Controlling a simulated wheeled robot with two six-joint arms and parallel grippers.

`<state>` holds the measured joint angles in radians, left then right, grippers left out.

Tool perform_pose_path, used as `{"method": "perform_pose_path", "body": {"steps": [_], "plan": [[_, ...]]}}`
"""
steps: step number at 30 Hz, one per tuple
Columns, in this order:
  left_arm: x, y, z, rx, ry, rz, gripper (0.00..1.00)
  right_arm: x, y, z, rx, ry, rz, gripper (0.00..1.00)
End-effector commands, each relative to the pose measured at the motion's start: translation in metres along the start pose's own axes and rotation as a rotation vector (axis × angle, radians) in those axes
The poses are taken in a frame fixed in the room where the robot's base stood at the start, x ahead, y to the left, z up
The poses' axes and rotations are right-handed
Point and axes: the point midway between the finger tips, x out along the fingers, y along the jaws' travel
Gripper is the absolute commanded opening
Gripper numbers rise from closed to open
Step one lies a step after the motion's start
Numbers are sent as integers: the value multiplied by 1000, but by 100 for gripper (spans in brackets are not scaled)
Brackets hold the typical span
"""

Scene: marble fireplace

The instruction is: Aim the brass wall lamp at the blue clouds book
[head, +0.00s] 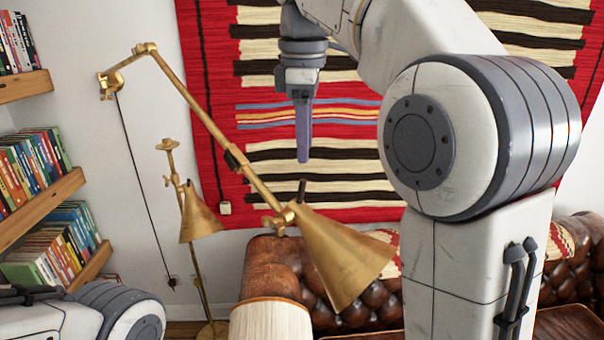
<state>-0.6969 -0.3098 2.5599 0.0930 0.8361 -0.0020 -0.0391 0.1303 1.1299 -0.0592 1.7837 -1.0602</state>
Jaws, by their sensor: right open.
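The brass wall lamp (205,118) is fixed to the wall at the upper left. Its long arm slopes down to the right, and its cone shade (340,258) hangs near the picture's middle, mouth facing down and right. A short dark stem stands at the top of the shade. My right gripper (303,155) points down just above that stem, apart from it in the picture. It is open and seen edge-on, with one purple finger showing and nothing held. I cannot pick out the blue clouds book. My left gripper is out of view.
Wooden shelves (45,205) full of books line the left side. A brass floor lamp (200,215) stands behind the wall lamp. A brown leather sofa (270,268) and a striped red wall rug (215,60) are behind. A cream lampshade (270,320) is below.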

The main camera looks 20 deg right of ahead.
Motion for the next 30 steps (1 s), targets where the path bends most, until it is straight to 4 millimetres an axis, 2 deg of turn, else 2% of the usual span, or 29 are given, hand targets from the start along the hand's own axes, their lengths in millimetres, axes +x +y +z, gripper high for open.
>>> {"method": "perform_pose_path", "body": {"steps": [1,6,13,18,26,27,29,30], "plan": [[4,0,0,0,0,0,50,11,-2,-1,-3,-2,-4,46],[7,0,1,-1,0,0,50,42,-3,-3,-6,0,-4,46],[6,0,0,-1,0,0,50,77,-2,-3,-4,0,-2,46],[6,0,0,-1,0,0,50,89,-1,-2,-2,2,0,46],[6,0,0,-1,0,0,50,91,-1,-1,0,2,0,46],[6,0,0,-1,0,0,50,91,-1,-1,0,2,1,42],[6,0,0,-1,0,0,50,91,-1,-1,0,2,0,19],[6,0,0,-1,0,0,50,91,-1,-1,0,2,0,4]]}}
